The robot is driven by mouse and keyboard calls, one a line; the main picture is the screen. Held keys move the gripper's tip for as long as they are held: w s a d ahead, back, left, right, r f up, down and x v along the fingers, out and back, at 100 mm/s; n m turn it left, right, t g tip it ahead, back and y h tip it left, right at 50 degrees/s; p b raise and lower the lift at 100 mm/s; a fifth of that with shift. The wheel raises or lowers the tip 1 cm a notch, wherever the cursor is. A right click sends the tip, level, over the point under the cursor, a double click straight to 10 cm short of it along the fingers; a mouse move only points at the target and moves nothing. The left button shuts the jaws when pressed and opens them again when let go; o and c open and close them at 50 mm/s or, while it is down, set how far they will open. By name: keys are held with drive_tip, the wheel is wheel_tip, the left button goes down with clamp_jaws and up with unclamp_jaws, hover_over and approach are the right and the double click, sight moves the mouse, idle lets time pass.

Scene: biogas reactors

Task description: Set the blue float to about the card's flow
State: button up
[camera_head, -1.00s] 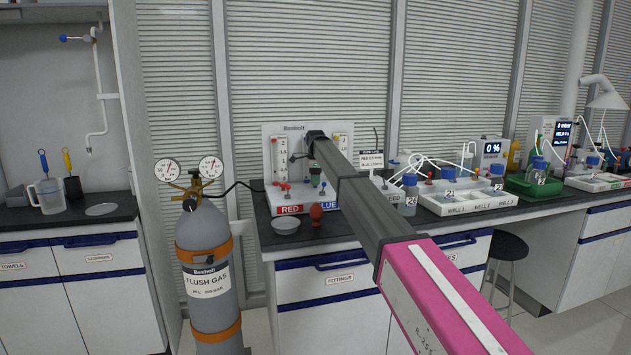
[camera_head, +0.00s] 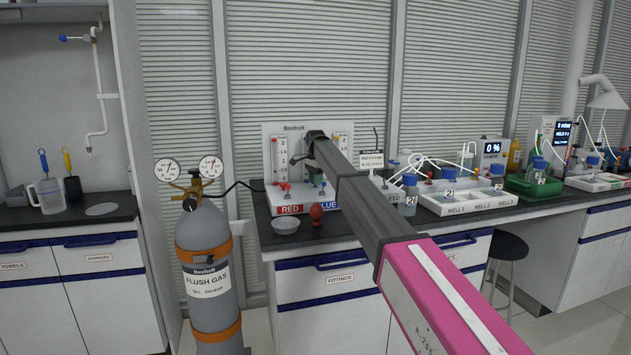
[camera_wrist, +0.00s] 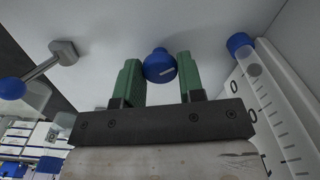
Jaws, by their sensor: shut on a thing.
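In the wrist view, my gripper (camera_wrist: 160,78) has its green fingers on either side of a round blue knob (camera_wrist: 160,66) with a pale mark on its face. I take it as shut on this knob. In the head view, the flowmeter panel (camera_head: 283,127) stands on the bench, with a RED label (camera_head: 290,209) and a BLUE label (camera_head: 327,204). My arm hides part of its right side. The flow card (camera_head: 371,160) stands right of it, its figures too small to read.
A grey FLUSH GAS cylinder (camera_head: 205,270) with two gauges stands left of the bench. A small bowl (camera_head: 286,226) and a red object (camera_head: 317,213) sit in front of the panel. A white tray of bottles (camera_head: 468,204) is to the right.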

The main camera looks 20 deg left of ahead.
drive_tip(key=n, duration=1.3)
drive_tip(key=shift+n, duration=0.3)
drive_tip(key=n, duration=1.3)
idle(0.4)
drive_tip(key=o, duration=0.9)
drive_tip(key=shift+r, duration=0.1)
